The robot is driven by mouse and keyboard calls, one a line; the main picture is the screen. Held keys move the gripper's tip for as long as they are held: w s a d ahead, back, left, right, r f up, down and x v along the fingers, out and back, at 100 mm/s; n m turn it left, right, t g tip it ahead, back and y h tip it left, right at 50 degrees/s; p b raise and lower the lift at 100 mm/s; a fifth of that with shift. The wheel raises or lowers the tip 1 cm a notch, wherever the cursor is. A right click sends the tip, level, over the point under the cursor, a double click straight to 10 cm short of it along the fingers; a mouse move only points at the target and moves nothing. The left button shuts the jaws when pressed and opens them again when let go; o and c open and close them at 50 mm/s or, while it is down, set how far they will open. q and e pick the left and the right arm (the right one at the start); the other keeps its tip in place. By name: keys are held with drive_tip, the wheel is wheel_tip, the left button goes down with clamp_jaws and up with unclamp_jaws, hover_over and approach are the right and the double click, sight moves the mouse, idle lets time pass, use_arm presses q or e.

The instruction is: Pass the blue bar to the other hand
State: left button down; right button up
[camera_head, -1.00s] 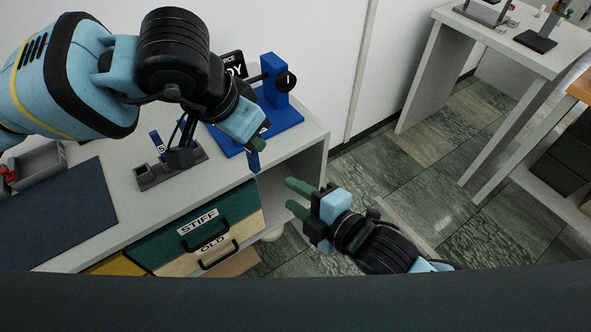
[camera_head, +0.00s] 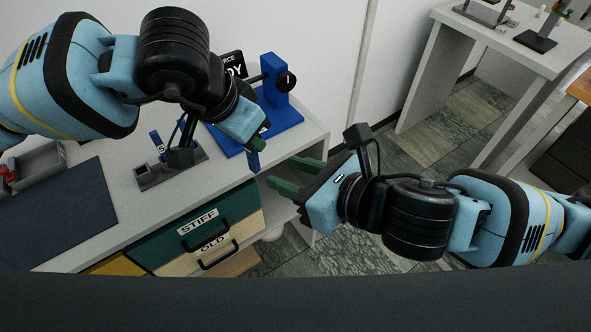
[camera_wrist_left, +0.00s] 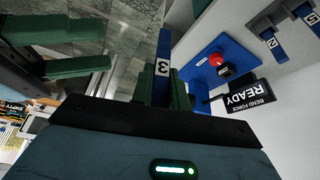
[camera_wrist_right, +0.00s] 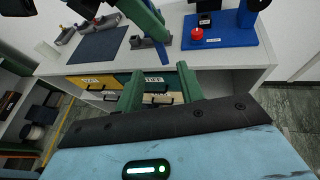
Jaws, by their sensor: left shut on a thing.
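My left gripper (camera_head: 260,139) is shut on the blue bar (camera_head: 253,161), which hangs down from its fingers past the bench's front edge. In the left wrist view the bar (camera_wrist_left: 162,67) stands upright between the fingers and bears a 3. My right gripper (camera_head: 295,176) is open and empty, just right of and slightly below the bar, its green fingers pointing left toward it. In the right wrist view the bar (camera_wrist_right: 160,45) shows above and between the open fingers, apart from them.
A blue press (camera_head: 276,100) with a READY sign (camera_wrist_left: 252,97) stands on the bench behind the left gripper. A grey rack (camera_head: 169,170) holds other blue bars. Drawers labelled STIFF (camera_head: 202,222) and OLD (camera_head: 213,246) are below. A dark mat (camera_head: 60,215) lies left.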

sight(257, 161)
drive_tip(key=shift+d+r+n, duration=0.1)
drive_tip(key=shift+d+n, duration=0.1)
drive_tip(key=shift+n, duration=0.2)
drive_tip(key=x, duration=1.2)
clamp_jaws()
use_arm(q)
drive_tip(key=c, duration=1.3)
unclamp_jaws()
drive_tip(key=shift+c, duration=0.2)
drive_tip(key=shift+o, duration=0.2)
drive_tip(key=shift+s+d, duration=0.1)
